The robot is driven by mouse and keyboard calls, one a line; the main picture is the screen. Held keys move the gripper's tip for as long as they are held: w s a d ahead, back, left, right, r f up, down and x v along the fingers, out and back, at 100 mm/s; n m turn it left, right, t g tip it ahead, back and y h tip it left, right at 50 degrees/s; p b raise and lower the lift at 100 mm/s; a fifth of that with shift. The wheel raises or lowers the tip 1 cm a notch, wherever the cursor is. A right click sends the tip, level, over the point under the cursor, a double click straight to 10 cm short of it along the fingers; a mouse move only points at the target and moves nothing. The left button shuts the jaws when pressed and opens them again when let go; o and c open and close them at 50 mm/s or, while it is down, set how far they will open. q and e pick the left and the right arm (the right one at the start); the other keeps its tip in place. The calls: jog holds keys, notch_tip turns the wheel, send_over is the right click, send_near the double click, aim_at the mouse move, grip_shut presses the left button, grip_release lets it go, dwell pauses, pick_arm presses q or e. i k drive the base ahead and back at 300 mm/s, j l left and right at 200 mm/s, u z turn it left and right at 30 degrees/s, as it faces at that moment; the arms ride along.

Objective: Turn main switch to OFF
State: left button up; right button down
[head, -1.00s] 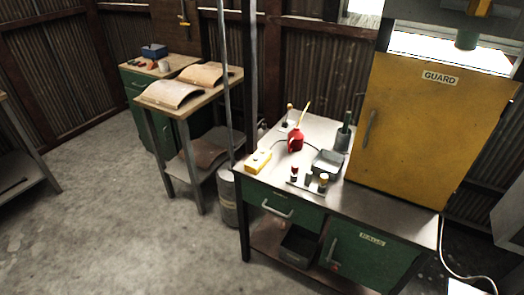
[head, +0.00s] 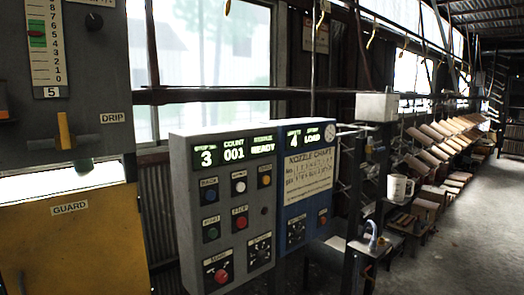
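A grey control panel (head: 237,172) stands in the middle of the head view, with lit displays reading 3, 001 and READY. At its lower left is a red knob (head: 220,276) on a dark plate, the likely main switch; its small label and setting are too small to read surely. Right of it is a black rotary selector (head: 260,249). Above are several push buttons, among them a red one (head: 240,222). Neither of my grippers is in view.
A blue panel (head: 320,215) with a nozzle chart and a display reading 4 LOAD adjoins on the right. The yellow guard door (head: 75,240) is at left, below a drip gauge (head: 45,45). A white mug (head: 399,187) and open floor (head: 470,235) are at right.

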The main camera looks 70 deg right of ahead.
aim_at(221, 275)
jog(key=z, duration=1.9)
